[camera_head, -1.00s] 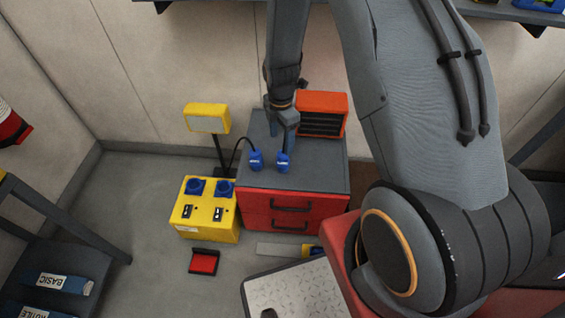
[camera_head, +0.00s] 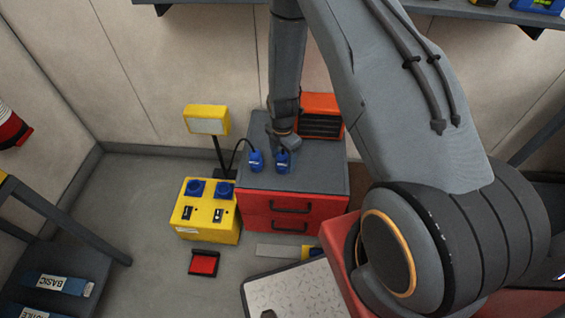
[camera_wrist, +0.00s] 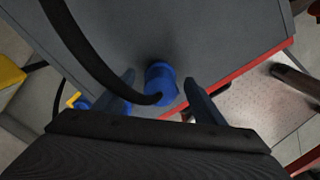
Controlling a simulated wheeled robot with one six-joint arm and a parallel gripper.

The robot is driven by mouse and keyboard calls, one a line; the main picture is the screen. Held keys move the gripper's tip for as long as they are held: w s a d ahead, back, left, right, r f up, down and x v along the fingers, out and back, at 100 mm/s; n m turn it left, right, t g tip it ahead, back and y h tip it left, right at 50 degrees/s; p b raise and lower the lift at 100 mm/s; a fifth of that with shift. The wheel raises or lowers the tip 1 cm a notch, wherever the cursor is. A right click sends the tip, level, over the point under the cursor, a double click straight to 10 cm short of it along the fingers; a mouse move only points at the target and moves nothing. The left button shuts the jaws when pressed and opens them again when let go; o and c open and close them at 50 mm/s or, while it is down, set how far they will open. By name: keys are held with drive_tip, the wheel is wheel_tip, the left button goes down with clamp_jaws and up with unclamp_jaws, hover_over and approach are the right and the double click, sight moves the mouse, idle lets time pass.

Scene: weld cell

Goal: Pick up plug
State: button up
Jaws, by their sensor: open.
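Two blue plugs stand on the grey top of a red drawer cabinet. The left plug (camera_head: 256,161) has a black cable arching to the left. The right plug (camera_head: 282,162) is directly below my gripper (camera_head: 283,146) in the head view. In the wrist view a blue plug (camera_wrist: 160,78) lies between the two fingers of my gripper (camera_wrist: 160,82), with gaps on both sides. A thick black cable (camera_wrist: 88,58) curves down onto it. The gripper is open and empty. Another blue part shows partly behind the left finger.
The cabinet (camera_head: 290,212) stands beside a yellow box (camera_head: 207,228) with blue sockets on top and a yellow lamp (camera_head: 206,120) behind. An orange-red unit (camera_head: 322,103) sits at the back of the cabinet top. The cabinet top's right part is clear.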

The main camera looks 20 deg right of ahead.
drive_tip(key=c, duration=1.3)
drive_tip(key=shift+r, duration=0.1)
